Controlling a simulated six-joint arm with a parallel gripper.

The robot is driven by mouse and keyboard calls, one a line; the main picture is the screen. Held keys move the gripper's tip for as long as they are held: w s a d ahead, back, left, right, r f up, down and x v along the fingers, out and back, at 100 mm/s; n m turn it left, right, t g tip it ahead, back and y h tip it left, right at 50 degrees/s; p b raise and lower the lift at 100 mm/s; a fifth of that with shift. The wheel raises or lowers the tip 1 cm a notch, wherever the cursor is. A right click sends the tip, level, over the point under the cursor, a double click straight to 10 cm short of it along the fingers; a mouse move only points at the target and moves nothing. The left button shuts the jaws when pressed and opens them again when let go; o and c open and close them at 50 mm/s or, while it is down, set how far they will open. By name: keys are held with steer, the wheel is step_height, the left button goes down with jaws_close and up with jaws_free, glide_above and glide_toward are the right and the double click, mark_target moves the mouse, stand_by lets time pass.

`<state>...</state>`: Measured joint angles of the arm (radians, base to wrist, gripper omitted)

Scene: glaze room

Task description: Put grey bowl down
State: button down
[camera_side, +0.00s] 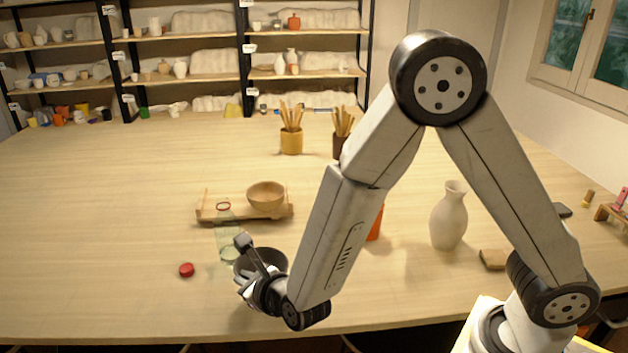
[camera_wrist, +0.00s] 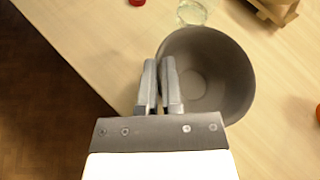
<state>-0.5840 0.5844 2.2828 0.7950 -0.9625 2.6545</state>
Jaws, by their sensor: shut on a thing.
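The grey bowl (camera_wrist: 225,75) is round, deep and empty inside. In the wrist view my gripper (camera_wrist: 160,70) is shut on its near left rim, one finger on each side of the wall. In the side view the grey bowl (camera_side: 270,258) is at the front middle of the table, partly hidden behind my gripper (camera_side: 246,262). I cannot tell whether its base touches the table.
A glass bottle (camera_side: 228,235) stands just behind the bowl. A wooden rack (camera_side: 275,213) with a wooden bowl (camera_side: 266,195) is farther back. A red lid (camera_side: 186,270) lies left. A cream vase (camera_side: 449,217) stands right. The table's left side is clear.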

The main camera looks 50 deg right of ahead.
steer(key=shift+f, duration=1.75)
steer(key=shift+f, duration=0.1)
steer(key=c, duration=0.8)
jaws_free()
steer(key=v, duration=1.2)
